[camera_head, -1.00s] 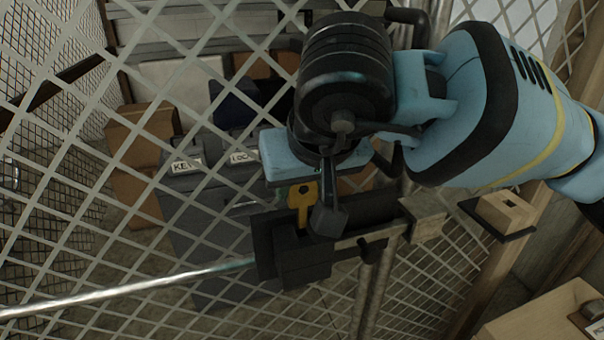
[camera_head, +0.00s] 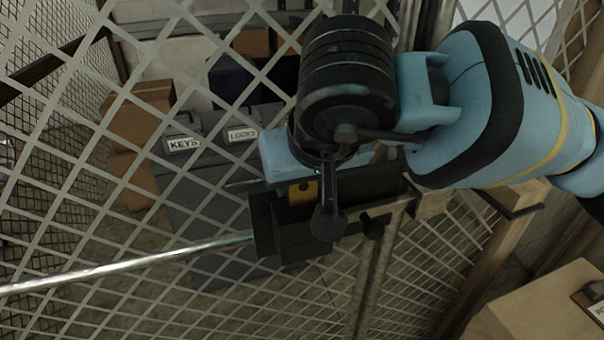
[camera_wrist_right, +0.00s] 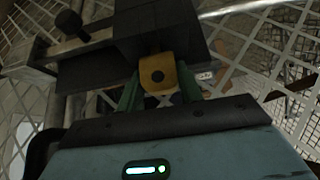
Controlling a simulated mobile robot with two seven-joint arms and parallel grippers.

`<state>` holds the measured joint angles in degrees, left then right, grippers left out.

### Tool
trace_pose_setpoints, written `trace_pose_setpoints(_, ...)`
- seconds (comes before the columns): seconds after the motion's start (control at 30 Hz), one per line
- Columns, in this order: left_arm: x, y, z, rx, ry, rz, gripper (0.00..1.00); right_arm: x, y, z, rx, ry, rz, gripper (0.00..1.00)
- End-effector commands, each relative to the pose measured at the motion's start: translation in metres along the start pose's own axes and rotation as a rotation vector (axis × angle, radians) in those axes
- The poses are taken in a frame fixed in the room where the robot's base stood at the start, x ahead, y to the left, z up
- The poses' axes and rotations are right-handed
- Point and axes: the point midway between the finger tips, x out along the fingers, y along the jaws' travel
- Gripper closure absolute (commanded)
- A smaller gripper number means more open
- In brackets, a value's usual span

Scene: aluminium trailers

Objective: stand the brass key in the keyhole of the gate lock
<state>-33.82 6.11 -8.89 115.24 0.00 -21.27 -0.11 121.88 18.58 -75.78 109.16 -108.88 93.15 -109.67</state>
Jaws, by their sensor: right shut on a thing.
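The gate lock (camera_head: 300,235) is a dark box on the mesh gate; it also shows at the top of the right wrist view (camera_wrist_right: 150,28). The brass key (camera_head: 303,192) is yellow, at the top of the lock. In the right wrist view its holed bow (camera_wrist_right: 158,75) sits between green fingers, right against the lock's dark body. Its shaft is hidden, and so is the keyhole, so I cannot tell how deep the shaft sits. My right gripper (camera_wrist_right: 158,88) is shut on the key. My left gripper is not in view.
A metal rod (camera_head: 130,268) runs left from the lock. Behind the mesh stand grey cases labelled KEYS (camera_head: 182,145) and LOCKS, with cardboard boxes (camera_head: 140,115). A wooden gate post (camera_head: 475,255) and a cardboard-coloured box (camera_head: 545,305) are at right.

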Motion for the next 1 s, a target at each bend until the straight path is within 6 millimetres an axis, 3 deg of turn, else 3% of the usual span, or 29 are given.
trace_pose_setpoints(0.3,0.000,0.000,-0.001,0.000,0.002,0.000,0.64,0.000,0.000,0.000,0.000,0.001,0.000,0.88)
trace_pose_setpoints(0.33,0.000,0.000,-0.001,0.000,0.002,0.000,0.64,0.000,0.000,0.000,0.000,0.001,0.000,0.61)
trace_pose_setpoints(0.5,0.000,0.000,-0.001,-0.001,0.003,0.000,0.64,0.000,0.000,0.000,0.000,0.001,0.000,0.39)
trace_pose_setpoints(0.83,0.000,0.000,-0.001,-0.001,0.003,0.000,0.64,-0.002,0.000,0.000,0.000,0.001,0.000,0.39)
trace_pose_setpoints(1.0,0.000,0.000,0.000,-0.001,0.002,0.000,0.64,-0.022,0.000,-0.001,0.000,0.004,0.000,0.39)
